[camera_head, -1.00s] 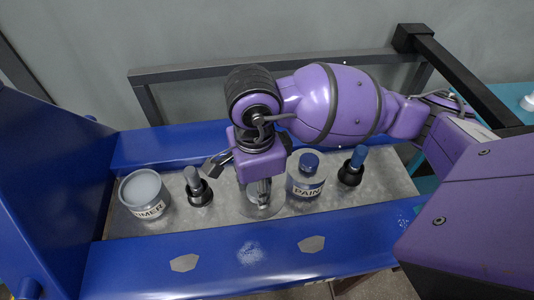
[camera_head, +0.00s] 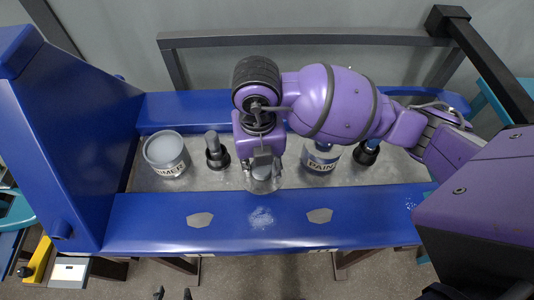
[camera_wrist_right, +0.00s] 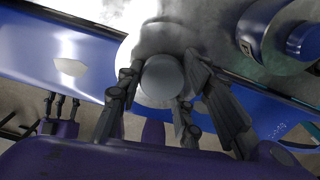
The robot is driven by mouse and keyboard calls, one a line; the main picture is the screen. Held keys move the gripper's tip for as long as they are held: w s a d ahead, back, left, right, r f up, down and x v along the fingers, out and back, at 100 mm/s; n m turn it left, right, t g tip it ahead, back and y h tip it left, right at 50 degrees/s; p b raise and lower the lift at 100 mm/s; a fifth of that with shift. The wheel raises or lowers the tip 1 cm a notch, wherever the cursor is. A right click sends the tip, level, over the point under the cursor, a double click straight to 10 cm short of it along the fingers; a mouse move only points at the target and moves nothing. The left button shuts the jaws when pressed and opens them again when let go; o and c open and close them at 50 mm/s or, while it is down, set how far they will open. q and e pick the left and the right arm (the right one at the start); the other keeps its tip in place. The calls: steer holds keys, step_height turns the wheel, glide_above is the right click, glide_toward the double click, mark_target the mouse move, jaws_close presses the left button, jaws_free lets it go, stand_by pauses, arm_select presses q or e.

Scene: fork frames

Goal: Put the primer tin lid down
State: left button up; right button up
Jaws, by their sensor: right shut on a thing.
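My right gripper (camera_head: 262,160) points down over the grey trough, shut on the knob of the primer tin lid. In the right wrist view the grey round knob (camera_wrist_right: 162,78) sits between the fingers, above a pale disc. The lid's disc (camera_head: 262,186) shows below the fingers in the head view. I cannot tell whether it touches the trough floor. The primer tin (camera_head: 166,170) stands uncovered at the trough's left, its label partly readable. My left gripper (camera_head: 173,294) shows only as two separated fingertips at the bottom edge, away from the trough.
A dark-handled tool (camera_head: 216,152) stands between the primer tin and the lid. The paint tin (camera_head: 320,160) stands close right of my right gripper, with another dark-handled tool (camera_head: 367,153) beyond it. The blue front rail (camera_head: 350,200) and blue side wall (camera_head: 70,140) bound the trough.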

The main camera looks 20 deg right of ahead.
steer(key=w, duration=0.1)
steer(key=w+d+f, duration=0.2)
steer(key=w, duration=0.1)
steer(key=shift+w, duration=0.1)
steer(key=w+f, duration=0.1)
steer(key=f, duration=0.1)
steer(key=w+d+f, duration=0.1)
steer(key=w+f, duration=0.1)
steer(key=w+d+f, duration=0.1)
steer(key=w+f, duration=0.1)
steer(key=shift+d, duration=0.2)
steer(key=shift+w+d+f+b, duration=0.15)
steer(key=shift+f+b, duration=0.2)
steer(key=shift+f, duration=1.4)
steer(key=o, duration=0.7)
steer(key=shift+f, duration=0.2)
steer(key=o, duration=0.5)
steer(key=shift+c, duration=0.2)
steer(key=shift+r, duration=0.1)
step_height(320, 180, up, 12)
steer(key=shift+r+p, duration=0.2)
steer(key=shift+p, duration=0.1)
